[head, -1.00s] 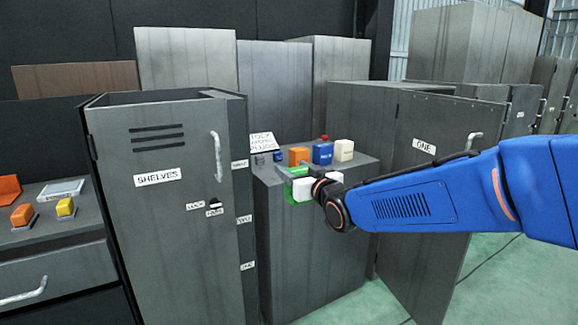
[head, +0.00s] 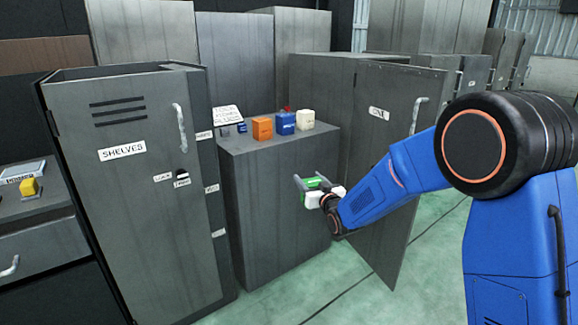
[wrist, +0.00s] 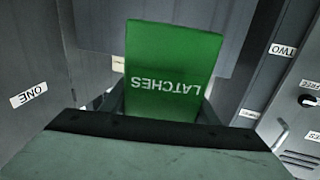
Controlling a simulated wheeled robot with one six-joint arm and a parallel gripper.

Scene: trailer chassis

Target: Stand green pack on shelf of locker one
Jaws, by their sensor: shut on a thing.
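My gripper (head: 312,186) is shut on the green pack (wrist: 172,60) and holds it in the air in front of the low grey cabinet. The pack also shows as a small green patch in the head view (head: 313,182). In the wrist view its "LATCHES" lettering is upside down. Locker one is a tall grey locker (head: 318,75). Its door (head: 400,170), labelled "ONE", stands swung out to the right of my gripper. The "ONE" label also shows at the left of the wrist view (wrist: 30,95). The shelf inside locker one is hidden in the head view.
The low cabinet (head: 270,215) carries an orange pack (head: 262,128), a blue pack (head: 285,122), a white pack (head: 306,119) and a sign. The "SHELVES" locker (head: 135,190) stands at the left. A "TWO" label (wrist: 283,50) shows at right in the wrist view. Green floor lies open in front.

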